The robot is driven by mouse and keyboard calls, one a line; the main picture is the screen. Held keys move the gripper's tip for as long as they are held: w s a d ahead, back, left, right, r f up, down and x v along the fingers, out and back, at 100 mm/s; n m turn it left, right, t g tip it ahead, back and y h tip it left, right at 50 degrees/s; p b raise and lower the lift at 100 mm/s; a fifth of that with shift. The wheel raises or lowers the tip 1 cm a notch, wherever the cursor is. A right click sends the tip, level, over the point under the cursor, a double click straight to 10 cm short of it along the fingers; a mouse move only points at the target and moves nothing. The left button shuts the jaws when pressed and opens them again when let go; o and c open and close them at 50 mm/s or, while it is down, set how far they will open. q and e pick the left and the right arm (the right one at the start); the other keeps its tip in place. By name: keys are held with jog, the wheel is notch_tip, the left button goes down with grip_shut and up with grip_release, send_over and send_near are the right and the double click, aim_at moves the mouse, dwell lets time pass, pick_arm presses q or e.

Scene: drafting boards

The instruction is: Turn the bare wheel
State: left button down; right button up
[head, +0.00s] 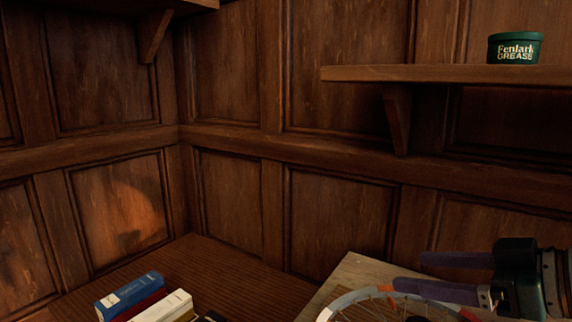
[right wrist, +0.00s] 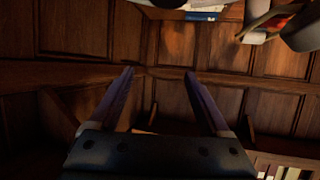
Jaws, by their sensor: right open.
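A spoked wheel (head: 352,297) shows in part at the bottom right of the head view. Its thin rim is pale grey with orange-red stretches, and the frame's lower edge cuts it off. My right gripper (head: 408,272) comes in from the right with its two purple fingers spread apart and nothing between them. Its fingers overlap the far part of the rim in the picture; I cannot tell whether they touch it. In the right wrist view the same gripper (right wrist: 159,74) is open and empty against the panelled wall. My left gripper is not in view.
The wheel is over a pale wooden top (head: 350,271). Blue, red and white books (head: 133,295) are at the lower left. A wall shelf (head: 440,74) bears a green grease tin (head: 515,48) above my right gripper. Dark panelled walls close off the corner.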

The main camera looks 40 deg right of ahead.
pick_arm(q)
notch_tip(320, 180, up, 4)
jog(key=p, duration=0.3)
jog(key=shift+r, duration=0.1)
pick_arm(e)
notch_tip(320, 180, up, 12)
jog(key=shift+f, duration=0.25)
